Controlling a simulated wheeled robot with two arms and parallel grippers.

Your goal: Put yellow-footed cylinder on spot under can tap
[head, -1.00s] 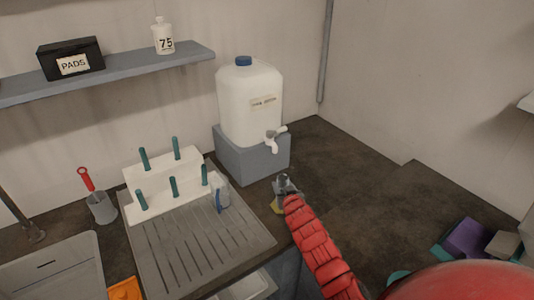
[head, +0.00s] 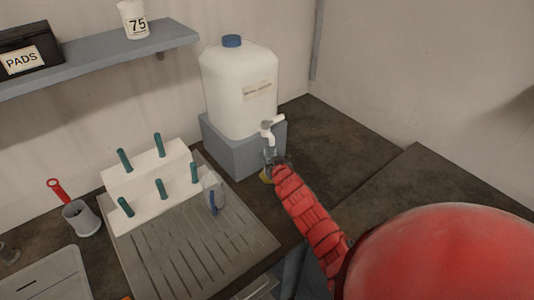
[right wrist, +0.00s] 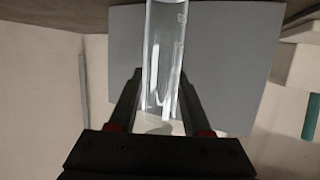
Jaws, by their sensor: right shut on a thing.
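The yellow-footed cylinder is clear glass and shows large between my fingers in the right wrist view (right wrist: 163,55). Its yellow foot (head: 266,177) shows in the head view, in front of the grey block. I cannot tell whether the foot touches the counter. My right gripper (head: 276,164) is shut on the cylinder, just below the white tap (head: 268,132). The tap sits low on the white can (head: 238,95) with a blue cap. The spot under the tap cannot be made out; the cylinder and gripper cover that area. My left gripper is not in view.
The can stands on a grey block (head: 228,148) at the back wall. Left of it are a white peg rack (head: 150,190) with teal pegs, a ribbed draining board (head: 205,245) and a grey cup (head: 82,217). The counter (head: 345,145) right of the block is clear.

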